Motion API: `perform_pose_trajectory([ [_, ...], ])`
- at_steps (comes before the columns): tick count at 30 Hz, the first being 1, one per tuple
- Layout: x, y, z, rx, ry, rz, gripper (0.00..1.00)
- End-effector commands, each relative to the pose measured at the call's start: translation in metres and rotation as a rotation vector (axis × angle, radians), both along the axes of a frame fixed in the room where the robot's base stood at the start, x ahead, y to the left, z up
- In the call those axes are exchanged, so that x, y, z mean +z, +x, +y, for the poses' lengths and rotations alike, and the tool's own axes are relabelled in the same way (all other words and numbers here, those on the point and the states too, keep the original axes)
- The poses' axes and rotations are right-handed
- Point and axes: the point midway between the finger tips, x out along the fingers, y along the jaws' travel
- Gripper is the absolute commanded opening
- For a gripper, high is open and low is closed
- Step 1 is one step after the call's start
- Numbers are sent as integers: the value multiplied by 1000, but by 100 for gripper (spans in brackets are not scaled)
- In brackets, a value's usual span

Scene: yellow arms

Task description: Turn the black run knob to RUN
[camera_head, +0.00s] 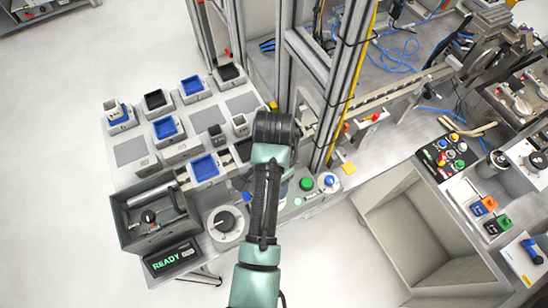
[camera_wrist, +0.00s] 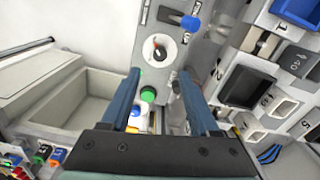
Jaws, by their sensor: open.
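A black knob (camera_head: 225,222) sits on a round white dial on the grey bench, right of the grey box and near the READY display. In the wrist view the white dial with the dark knob (camera_wrist: 158,50) lies ahead of the fingertips, with a small red mark at its edge. The knob's exact setting is too small to read. My gripper (camera_wrist: 158,76) is open and empty, its two blue fingers apart, with the dial beyond them and not touched. In the head view my arm hides the gripper's fingers.
A green button (camera_head: 307,184) and a blue button (camera_head: 329,181) stand right of my arm. The green button also shows between my fingers (camera_wrist: 148,94). The READY display (camera_head: 172,257) is lit. A metal frame post (camera_head: 340,90) rises behind. An empty bin (camera_head: 415,225) lies right.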

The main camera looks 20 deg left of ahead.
Motion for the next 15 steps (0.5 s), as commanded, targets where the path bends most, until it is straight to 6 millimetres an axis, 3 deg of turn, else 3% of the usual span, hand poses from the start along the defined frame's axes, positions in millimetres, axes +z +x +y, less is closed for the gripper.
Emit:
perform_pose_trajectory([
  [6, 31, 1, 0, 0, 1, -3, 62],
  [15, 39, 0, 0, -1, 0, -1, 62],
])
